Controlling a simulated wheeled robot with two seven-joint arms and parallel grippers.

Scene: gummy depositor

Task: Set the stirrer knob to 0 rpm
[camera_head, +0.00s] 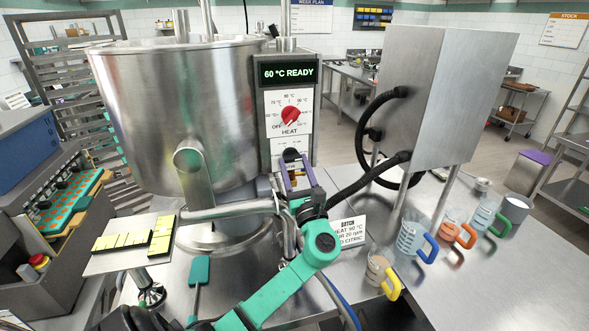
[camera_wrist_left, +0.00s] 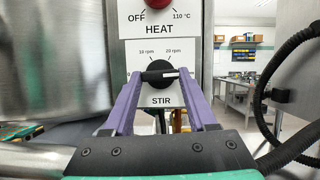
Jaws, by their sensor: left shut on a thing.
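The black stirrer knob (camera_wrist_left: 156,66) sits on the white STIR plate (camera_wrist_left: 161,100) in the left wrist view, below marks for 10 rpm and 20 rpm. Its bar lies nearly level, with a white mark toward the right end; the exact setting is hard to read. My left gripper (camera_wrist_left: 160,76) has its purple fingers on both sides of the bar and is shut on it. In the head view the left gripper (camera_head: 291,171) reaches up to the knob (camera_head: 291,155), partly covering its plate. My right gripper is not in view.
The red HEAT knob (camera_head: 291,114) is just above, under a display (camera_head: 289,73) reading 60 °C READY. A steel kettle (camera_head: 180,110) stands left, a steel box (camera_head: 437,95) with black hoses right. Several handled jugs (camera_head: 412,236) and a batch card (camera_head: 350,230) are on the table.

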